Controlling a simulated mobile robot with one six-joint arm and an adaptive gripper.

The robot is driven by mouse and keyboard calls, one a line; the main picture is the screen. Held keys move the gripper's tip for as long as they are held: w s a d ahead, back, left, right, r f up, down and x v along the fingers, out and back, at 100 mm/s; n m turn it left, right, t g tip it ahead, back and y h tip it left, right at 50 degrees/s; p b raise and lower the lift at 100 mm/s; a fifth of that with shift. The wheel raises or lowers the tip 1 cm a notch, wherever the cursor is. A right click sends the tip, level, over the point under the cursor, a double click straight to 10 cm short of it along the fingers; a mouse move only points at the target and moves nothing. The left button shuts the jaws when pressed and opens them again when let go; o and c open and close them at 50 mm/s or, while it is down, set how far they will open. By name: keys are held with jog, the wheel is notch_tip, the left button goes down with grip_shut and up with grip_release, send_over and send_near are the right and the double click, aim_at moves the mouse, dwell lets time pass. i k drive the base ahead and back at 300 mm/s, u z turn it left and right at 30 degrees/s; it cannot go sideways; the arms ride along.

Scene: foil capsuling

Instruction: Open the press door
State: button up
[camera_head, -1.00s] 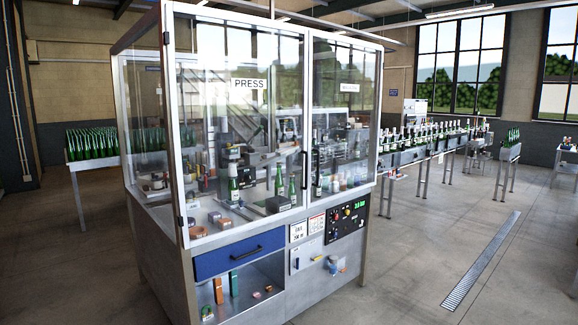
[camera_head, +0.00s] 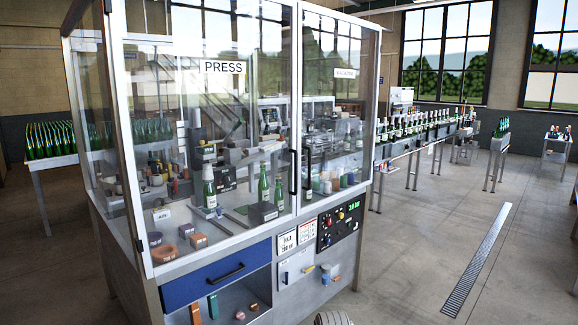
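The press door (camera_head: 222,120) is the clear left front panel of a metal-framed cabinet, with a PRESS sign (camera_head: 222,67). It looks shut. Its dark upright handle (camera_head: 293,172) is at its right edge, beside the frame post shared with the right panel (camera_head: 340,110). Through the glass I see the press machinery, green bottles (camera_head: 263,187) and small round pieces on the cabinet floor. My gripper is not in view.
Below the door are a blue drawer (camera_head: 217,273) with a black handle, an open shelf and a control panel (camera_head: 340,223). Open floor lies to the right. Bottle tables stand behind.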

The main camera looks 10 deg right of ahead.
aim_at(111, 7)
jog(key=z, duration=0.25)
jog(key=i, duration=1.3)
jog(key=z, duration=0.25)
